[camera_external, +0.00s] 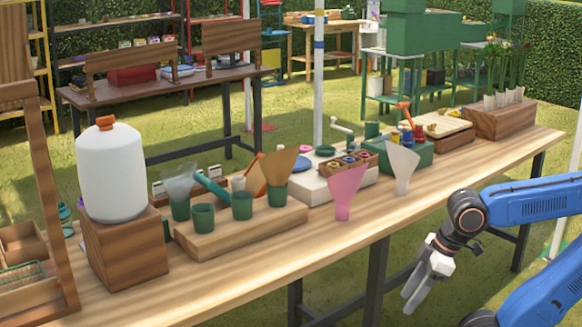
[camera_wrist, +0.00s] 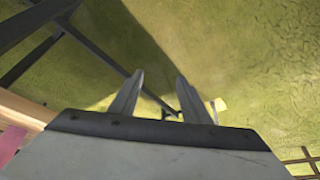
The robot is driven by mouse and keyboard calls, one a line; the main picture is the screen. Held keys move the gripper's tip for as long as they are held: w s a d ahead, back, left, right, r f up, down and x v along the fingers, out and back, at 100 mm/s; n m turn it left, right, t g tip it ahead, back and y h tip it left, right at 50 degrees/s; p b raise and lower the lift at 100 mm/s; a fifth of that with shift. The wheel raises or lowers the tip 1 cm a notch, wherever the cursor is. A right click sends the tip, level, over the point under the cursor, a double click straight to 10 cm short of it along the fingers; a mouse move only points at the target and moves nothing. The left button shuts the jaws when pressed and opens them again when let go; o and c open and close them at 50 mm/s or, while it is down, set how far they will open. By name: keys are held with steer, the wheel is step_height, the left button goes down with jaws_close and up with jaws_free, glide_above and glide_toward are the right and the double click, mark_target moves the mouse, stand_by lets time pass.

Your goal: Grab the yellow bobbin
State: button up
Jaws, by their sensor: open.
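Small coloured bobbins stand close together on a green box (camera_external: 410,158) toward the right part of the long wooden table. My gripper (camera_external: 412,292) hangs in front of the table's near edge, below the tabletop and well apart from the bobbins. The bobbins are not in the wrist view.
A wooden planter (camera_external: 497,120) is at the far right. Table legs (camera_wrist: 95,45) show in the wrist view.

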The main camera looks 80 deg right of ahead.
steer(key=w+d+r+m+g+h, duration=0.1)
steer(key=w+d+r+m, duration=0.2)
steer(key=w+d+r, duration=0.55)
steer(key=w+d+r+m+g, duration=0.1)
steer(key=w+d+r+m, duration=0.2)
steer(key=w+d+r, duration=0.5)
steer(key=d+r+m+g, duration=0.15)
steer(key=d+r, duration=0.35)
steer(key=d, duration=0.9)
step_height(320, 180, up, 3)
steer(key=m+g+y, duration=0.1)
steer(key=m+g, duration=0.1)
steer(key=m, duration=0.5)
glide_above(395, 131)
steer(key=shift+w+r+t, duration=0.15)
steer(key=shift+r+t, duration=0.05)
steer(key=shift+t, duration=0.05)
steer(key=shift+f, duration=0.2)
steer(key=shift+s+f, duration=0.2)
steer(key=shift+f, duration=3.3)
